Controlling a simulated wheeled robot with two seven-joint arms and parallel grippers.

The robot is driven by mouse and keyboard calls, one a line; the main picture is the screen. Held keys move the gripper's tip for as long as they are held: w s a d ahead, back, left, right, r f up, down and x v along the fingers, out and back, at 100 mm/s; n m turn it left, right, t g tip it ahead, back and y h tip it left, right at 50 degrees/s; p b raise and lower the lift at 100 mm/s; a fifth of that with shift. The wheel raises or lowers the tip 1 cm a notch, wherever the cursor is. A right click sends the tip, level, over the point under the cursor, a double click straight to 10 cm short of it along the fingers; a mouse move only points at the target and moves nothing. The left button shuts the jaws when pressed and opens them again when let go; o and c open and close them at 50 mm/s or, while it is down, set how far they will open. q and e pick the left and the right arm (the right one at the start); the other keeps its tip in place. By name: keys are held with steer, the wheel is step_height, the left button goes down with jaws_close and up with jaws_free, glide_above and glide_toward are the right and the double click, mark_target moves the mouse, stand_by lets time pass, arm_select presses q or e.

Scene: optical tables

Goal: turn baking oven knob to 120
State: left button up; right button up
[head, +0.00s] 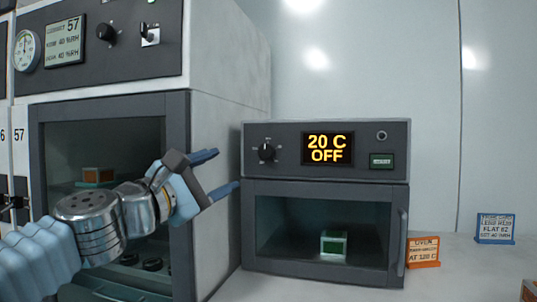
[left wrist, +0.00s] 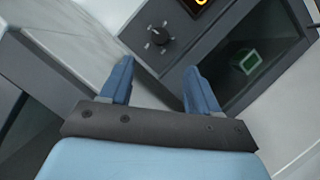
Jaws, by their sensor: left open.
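The baking oven (head: 390,180) stands on the bench with its dark glass door shut. Its display (head: 327,148) reads "20 C OFF". The round black knob (head: 267,152) is on the panel left of the display; in the left wrist view the knob (left wrist: 160,38) lies beyond the fingertips. My left gripper (head: 228,171) is open and empty, to the left of the oven and a little below the knob, apart from it. In the left wrist view the open fingers (left wrist: 157,75) point toward the oven front. My right gripper is not in view.
A tall cabinet (head: 220,110) with a display reading 57 stands at the left, close to my left arm. A green box (head: 333,244) sits inside the oven. An orange card (head: 423,252) and a blue card (head: 495,228) stand on the bench to the right.

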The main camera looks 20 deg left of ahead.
mark_target(264, 152)
arm_select(q)
steer(key=p+x, duration=0.2)
steer(key=x, duration=1.1)
steer(key=shift+p, duration=0.35)
steer(key=shift+s, duration=0.1)
steer(key=c, duration=1)
steer(key=shift+c, duration=0.2)
